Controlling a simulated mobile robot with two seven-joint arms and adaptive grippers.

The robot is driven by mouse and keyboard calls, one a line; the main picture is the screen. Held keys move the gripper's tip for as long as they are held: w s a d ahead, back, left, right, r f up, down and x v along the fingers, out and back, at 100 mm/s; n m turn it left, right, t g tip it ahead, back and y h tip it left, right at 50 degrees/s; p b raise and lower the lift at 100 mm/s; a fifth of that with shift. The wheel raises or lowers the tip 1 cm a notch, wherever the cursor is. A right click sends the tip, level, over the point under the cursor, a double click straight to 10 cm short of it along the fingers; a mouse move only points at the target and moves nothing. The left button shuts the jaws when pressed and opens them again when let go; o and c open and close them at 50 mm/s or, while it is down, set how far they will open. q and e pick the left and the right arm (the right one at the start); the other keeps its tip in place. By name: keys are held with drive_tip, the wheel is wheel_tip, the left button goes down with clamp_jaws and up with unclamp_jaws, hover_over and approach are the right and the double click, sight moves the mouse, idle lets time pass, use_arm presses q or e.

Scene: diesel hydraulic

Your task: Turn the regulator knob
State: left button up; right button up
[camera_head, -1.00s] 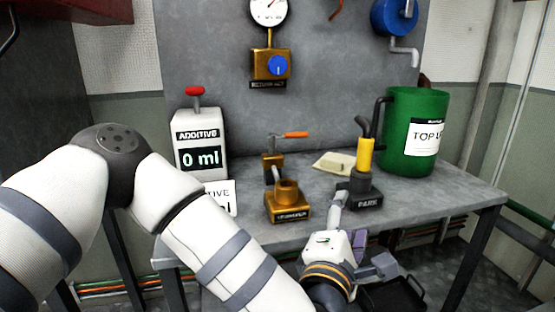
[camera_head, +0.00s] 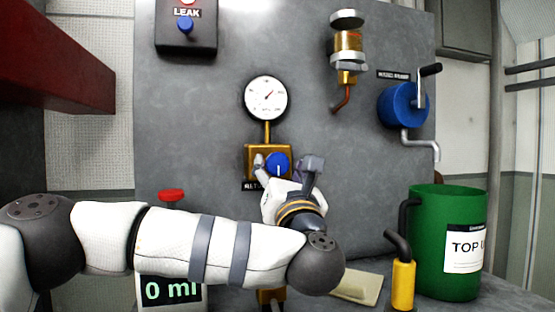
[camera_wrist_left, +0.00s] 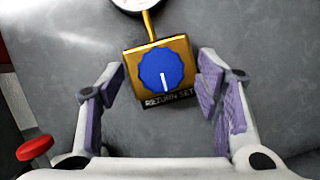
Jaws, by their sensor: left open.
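The regulator knob (camera_head: 278,163) is a blue disc with a white pointer line on a gold regulator block (camera_head: 254,154) fixed to the grey panel. In the left wrist view the knob (camera_wrist_left: 161,69) is in the middle, its white line pointing down, above a dark label reading "RETURN SET". My left gripper (camera_head: 285,169) is open in front of the regulator. In the wrist view my left gripper's purple-padded fingers (camera_wrist_left: 160,102) stand apart on either side of the block, and nothing is between the pads that I can see gripped. My right gripper is not in view.
A pressure gauge (camera_head: 266,98) sits above the regulator. A blue crank wheel (camera_head: 403,105) and brass-and-glass fitting (camera_head: 348,42) are at right. Below are a green jug (camera_head: 447,244), a yellow-handled tool (camera_head: 403,284) and the additive container (camera_head: 158,291). A red box (camera_head: 75,62) juts in at left.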

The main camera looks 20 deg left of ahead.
sight(279, 163)
use_arm(q)
drive_tip(key=shift+x, duration=1.9)
drive_tip(key=c, duration=1.2)
